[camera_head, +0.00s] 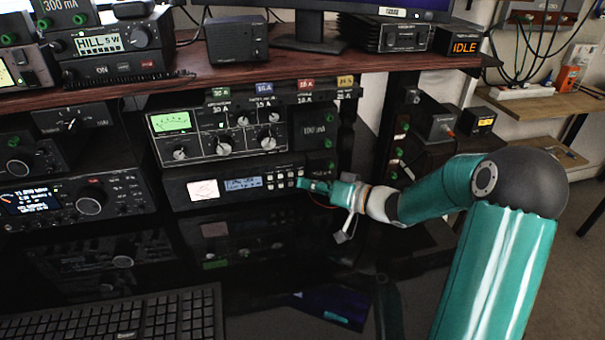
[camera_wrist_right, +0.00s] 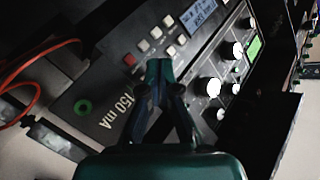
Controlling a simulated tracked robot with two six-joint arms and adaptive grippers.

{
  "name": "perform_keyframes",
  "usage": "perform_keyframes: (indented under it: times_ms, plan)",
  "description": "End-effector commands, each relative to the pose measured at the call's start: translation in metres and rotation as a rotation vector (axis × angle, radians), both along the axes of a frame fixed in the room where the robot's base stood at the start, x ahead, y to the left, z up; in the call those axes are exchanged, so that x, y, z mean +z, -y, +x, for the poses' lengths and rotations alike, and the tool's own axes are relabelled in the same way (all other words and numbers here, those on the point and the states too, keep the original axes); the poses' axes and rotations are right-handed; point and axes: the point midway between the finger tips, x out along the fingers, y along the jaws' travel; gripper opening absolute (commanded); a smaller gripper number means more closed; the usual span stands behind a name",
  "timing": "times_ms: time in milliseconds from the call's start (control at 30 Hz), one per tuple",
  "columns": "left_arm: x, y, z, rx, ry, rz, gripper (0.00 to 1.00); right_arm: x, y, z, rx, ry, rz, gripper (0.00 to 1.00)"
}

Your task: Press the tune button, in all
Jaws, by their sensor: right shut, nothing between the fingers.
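The tuner (camera_head: 234,202) is a low black unit with a white meter, a blue display and small pale buttons (camera_head: 276,184) at its right. In the right wrist view its buttons (camera_wrist_right: 155,32) appear in rows by the display (camera_wrist_right: 201,14), with a red one (camera_wrist_right: 129,60) at the end. I cannot read which is the tune button. My right gripper (camera_head: 302,184) is at the right end of the button group. Its closed, empty fingertips (camera_wrist_right: 158,66) show close to the panel, near the lower buttons; whether they touch is unclear. My left gripper is not in view.
A larger unit with knobs and a green meter (camera_head: 171,122) sits above the tuner. A wooden shelf (camera_head: 330,66) overhangs both. A keyboard (camera_head: 120,318) lies at the front left. A red cable (camera_wrist_right: 30,65) runs beside the panel in the wrist view.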

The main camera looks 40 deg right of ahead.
Motion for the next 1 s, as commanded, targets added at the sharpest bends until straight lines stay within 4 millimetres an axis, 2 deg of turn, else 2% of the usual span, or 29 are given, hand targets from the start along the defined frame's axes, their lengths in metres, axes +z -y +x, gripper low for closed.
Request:
perform_keyframes:
  times_ms: [1000]
  plan:
    - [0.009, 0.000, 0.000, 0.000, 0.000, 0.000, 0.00, 0.001, 0.005, 0.008, -0.001, 0.000, 0.000, 0.00]
